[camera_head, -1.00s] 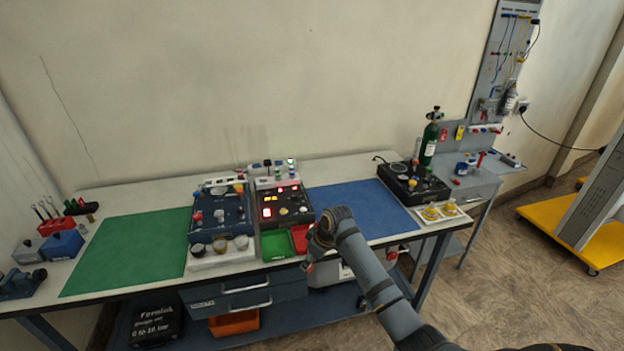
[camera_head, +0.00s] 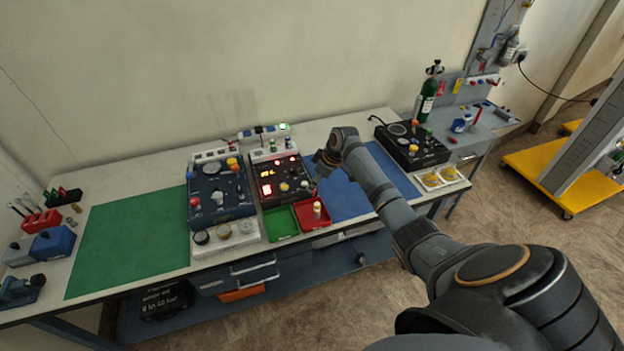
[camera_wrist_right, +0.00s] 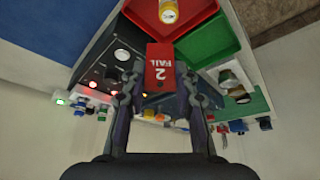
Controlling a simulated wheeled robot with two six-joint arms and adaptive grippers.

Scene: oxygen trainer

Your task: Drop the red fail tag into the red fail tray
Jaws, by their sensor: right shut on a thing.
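My right gripper (camera_wrist_right: 157,95) is shut on the red fail tag (camera_wrist_right: 160,66), which reads "2 FAIL" in the right wrist view. In the head view the right gripper (camera_head: 322,160) is over the bench, near the dark test box and the blue mat, and the tag cannot be made out there. The red fail tray (camera_head: 327,222) is at the bench's front edge, right of the green tray. A small pale, yellowish cylinder (camera_head: 317,210) stands in it. The red tray also shows at the top of the right wrist view (camera_wrist_right: 197,12). My left gripper is not in view.
The green tray (camera_head: 271,234) adjoins the red one on its left. The dark box (camera_head: 283,197) with lit red displays stands behind the trays. A blue box (camera_head: 218,209) with gauges in front is further left. The green mat (camera_head: 128,240) is clear.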

